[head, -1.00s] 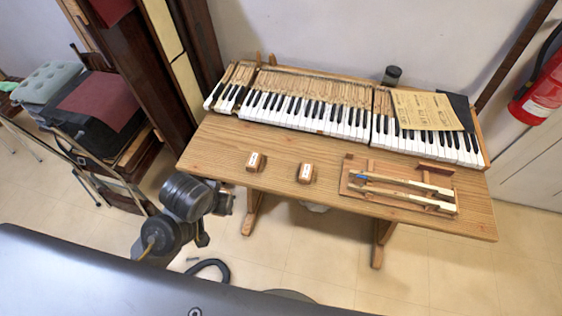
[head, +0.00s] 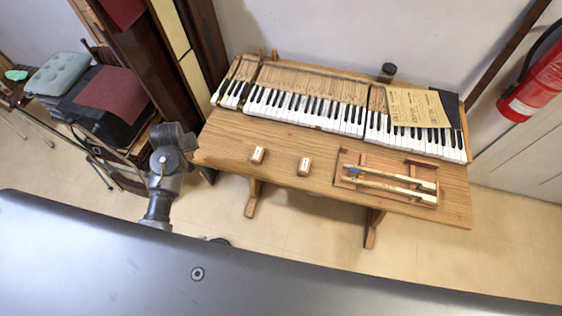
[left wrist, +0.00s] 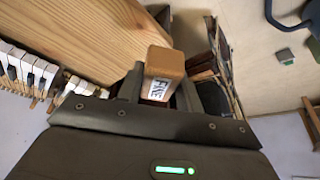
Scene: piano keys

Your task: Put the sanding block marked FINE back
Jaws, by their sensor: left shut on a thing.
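A brown wooden sanding block (left wrist: 163,72) with a white label reading FINE shows in the left wrist view. My left gripper (left wrist: 160,90) is shut on it, with a finger on each side and the label facing the camera. In the head view my left arm is beside the left end of the workbench (head: 225,140); its fingers and the held block cannot be made out there. Two similar blocks with white labels, a left one (head: 257,155) and a right one (head: 304,166), stand apart on the bench's front; their labels are too small to read. My right gripper is not in view.
The piano keyboard (head: 310,108) lies along the bench's back, with papers (head: 415,107) on its right part. A wooden rack with key sticks (head: 388,181) sits at front right. A dark stack with a red cover (head: 110,90) stands left. Bare wood surrounds the two blocks.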

